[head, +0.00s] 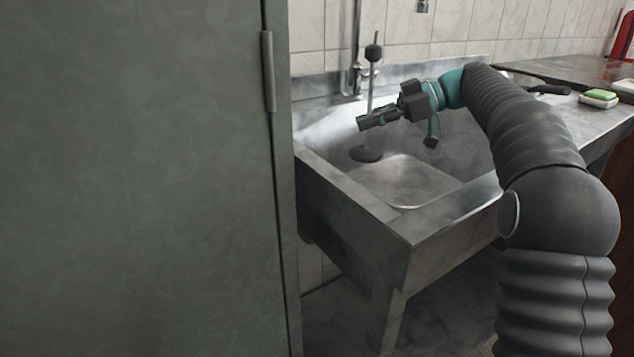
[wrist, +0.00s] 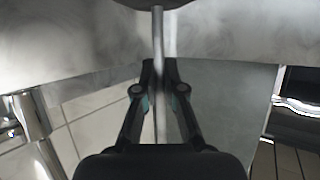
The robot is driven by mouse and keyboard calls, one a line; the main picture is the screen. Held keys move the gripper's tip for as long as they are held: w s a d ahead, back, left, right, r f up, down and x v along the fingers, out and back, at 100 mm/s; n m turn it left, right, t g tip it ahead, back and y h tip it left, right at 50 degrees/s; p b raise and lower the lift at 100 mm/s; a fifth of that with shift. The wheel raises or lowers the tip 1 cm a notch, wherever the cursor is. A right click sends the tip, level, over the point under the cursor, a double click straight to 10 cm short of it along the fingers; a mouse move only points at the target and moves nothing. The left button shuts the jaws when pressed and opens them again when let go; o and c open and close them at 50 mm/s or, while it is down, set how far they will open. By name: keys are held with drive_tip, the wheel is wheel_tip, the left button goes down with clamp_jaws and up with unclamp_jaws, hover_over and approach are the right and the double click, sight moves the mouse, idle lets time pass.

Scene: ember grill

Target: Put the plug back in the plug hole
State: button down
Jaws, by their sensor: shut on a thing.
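My gripper (head: 368,122) is shut on the stem, between knob and disc, over the left back part of the steel sink (head: 406,178). In the wrist view, the fingers (wrist: 160,66) close around the stem (wrist: 158,40), and the disc's edge (wrist: 160,3) shows at the top. The disc is inside the basin; whether it touches the bottom I cannot tell. The plug hole is not visible.
A tap (head: 360,76) stands at the back wall behind the plug. A tall grey-green cabinet (head: 140,180) fills the left. On the right counter lie a dark handle (head: 548,89) and a green sponge (head: 600,94) on a dish. The basin's right and front floor is clear.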

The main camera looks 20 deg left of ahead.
sight(367, 152)
drive_tip(key=shift+s+a+f, duration=0.75)
drive_tip(key=shift+a+f, duration=0.95)
drive_tip(key=shift+a, duration=0.05)
drive_tip(key=shift+s+a+f, duration=0.8)
drive_tip(key=shift+a+f, duration=0.95)
drive_tip(key=shift+s+a+f, duration=0.75)
drive_tip(key=shift+a+f, duration=0.95)
drive_tip(key=shift+a, duration=0.05)
drive_tip(key=shift+f, duration=0.15)
drive_tip(key=c, duration=1.3)
unclamp_jaws()
drive_tip(key=b+v, duration=0.1)
drive_tip(key=v, duration=1.1)
drive_tip(key=shift+r, duration=0.25)
